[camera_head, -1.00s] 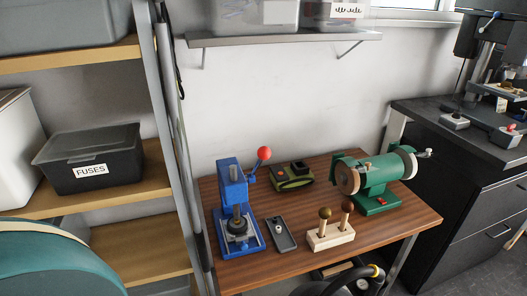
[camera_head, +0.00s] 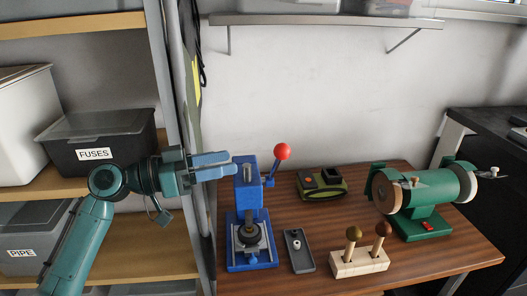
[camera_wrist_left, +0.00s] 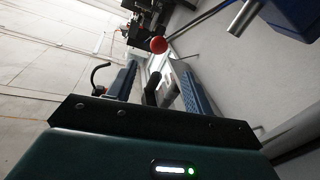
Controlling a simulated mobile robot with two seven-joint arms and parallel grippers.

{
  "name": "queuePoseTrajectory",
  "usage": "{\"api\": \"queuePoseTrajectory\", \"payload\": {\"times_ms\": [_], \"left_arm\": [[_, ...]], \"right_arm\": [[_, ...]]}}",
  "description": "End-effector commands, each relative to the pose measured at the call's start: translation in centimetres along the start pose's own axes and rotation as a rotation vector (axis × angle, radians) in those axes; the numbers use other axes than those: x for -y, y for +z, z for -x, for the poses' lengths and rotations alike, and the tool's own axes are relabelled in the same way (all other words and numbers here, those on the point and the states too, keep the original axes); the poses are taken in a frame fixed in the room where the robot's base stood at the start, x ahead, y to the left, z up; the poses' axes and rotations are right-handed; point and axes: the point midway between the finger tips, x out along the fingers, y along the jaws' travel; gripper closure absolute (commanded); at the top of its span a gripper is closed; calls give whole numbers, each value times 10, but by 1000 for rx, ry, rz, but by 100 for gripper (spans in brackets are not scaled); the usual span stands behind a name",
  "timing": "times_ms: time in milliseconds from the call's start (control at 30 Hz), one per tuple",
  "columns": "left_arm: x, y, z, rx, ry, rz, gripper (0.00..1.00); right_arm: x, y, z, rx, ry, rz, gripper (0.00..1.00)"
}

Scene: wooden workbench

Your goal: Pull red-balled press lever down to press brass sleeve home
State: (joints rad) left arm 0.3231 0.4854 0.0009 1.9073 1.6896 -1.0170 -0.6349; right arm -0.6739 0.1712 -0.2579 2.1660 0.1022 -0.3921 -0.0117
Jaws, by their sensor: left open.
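The blue press (camera_head: 248,195) stands at the left of the wooden bench. Its lever ends in a red ball (camera_head: 281,151), raised to the upper right of the press head. The ball also shows in the left wrist view (camera_wrist_left: 158,45), beyond the fingertips and roughly between them. My left gripper (camera_head: 234,166) is open and empty, its fingers pointing right, close to the left side of the press head and left of the ball. A dark round piece (camera_head: 249,234) sits under the ram; I cannot clearly make out the brass sleeve there. My right gripper is out of view.
A grey tray (camera_head: 301,263) with a small pale part lies right of the press. A wooden block (camera_head: 360,264) with two knobbed handles, a green-black device (camera_head: 321,185) and a green grinder (camera_head: 432,190) stand further right. Shelving with a FUSES bin (camera_head: 100,137) is at left.

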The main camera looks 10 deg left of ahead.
Motion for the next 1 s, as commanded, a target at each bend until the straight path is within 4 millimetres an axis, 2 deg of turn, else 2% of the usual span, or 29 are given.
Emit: {"api": "queuePoseTrajectory", "payload": {"times_ms": [167,600,800,1000], "left_arm": [[-1,-4,-20,-3,5,3,48],[-2,-3,-107,-1,4,5,48],[0,-1,-127,-1,1,4,48],[0,0,-131,0,1,4,48]], "right_arm": [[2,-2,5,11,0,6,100],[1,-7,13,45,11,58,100],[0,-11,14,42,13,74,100],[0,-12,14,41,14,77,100]]}}
